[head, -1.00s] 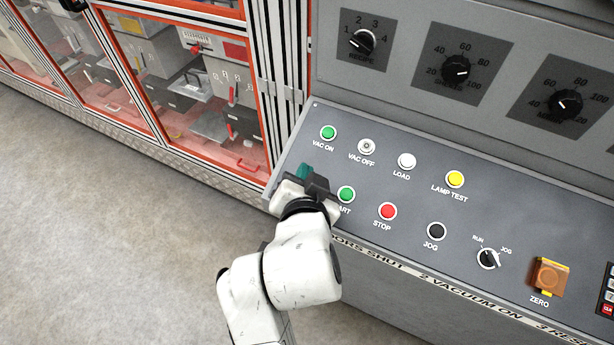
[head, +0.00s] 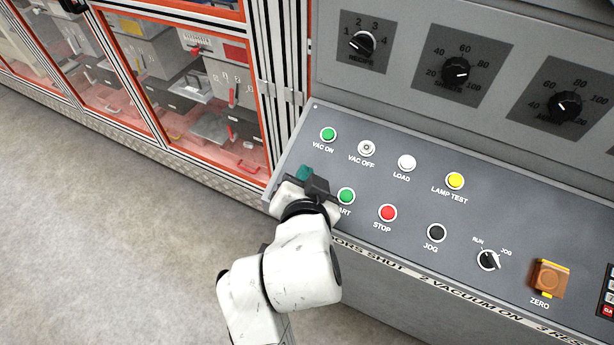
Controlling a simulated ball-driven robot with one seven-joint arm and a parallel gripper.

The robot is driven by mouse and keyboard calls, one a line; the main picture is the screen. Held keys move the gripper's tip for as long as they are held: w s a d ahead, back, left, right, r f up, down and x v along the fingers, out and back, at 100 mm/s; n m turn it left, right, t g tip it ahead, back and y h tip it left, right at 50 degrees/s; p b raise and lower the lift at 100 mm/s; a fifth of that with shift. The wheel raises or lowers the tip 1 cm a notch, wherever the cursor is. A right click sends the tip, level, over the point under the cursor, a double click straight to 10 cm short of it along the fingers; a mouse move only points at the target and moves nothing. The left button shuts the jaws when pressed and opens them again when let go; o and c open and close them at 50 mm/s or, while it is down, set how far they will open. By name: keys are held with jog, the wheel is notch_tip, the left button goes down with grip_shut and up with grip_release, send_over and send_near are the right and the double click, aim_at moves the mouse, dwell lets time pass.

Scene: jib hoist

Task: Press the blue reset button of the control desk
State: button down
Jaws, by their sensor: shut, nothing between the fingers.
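The control desk (head: 400,170) has a sloped grey panel with two rows of buttons. The gripper also hides part of the START label.
Near the gripper are the green VAC ON button (head: 328,134), grey VAC OFF button (head: 366,148) and red STOP button (head: 387,213). Further right are a RUN/JOG switch (head: 488,260) and an orange ZERO cover (head: 549,278). A red-framed cabinet (head: 190,80) stands behind; open floor lies left.

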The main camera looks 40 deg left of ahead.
dwell(0.8)
jog(key=shift+w+f, duration=0.15)
jog(key=shift+f, duration=0.2)
jog(key=shift+w+f+b, duration=0.2)
jog(key=shift+f+b, duration=0.25)
jog(key=shift+b, duration=0.15)
dwell(0.6)
dwell(0.3)
jog(key=shift+s+r+p, duration=0.35)
jog(key=shift+r+p, duration=0.3)
jog(key=shift+r, duration=0.15)
jog(key=r+p, duration=0.1)
jog(key=s+r+p, duration=0.1)
jog(key=r, duration=0.1)
jog(key=s+r+p, duration=0.1)
jog(key=shift+d+r+p, duration=0.25)
jog(key=shift+r+p, duration=0.05)
jog(key=shift+p, duration=0.1)
dwell(0.8)
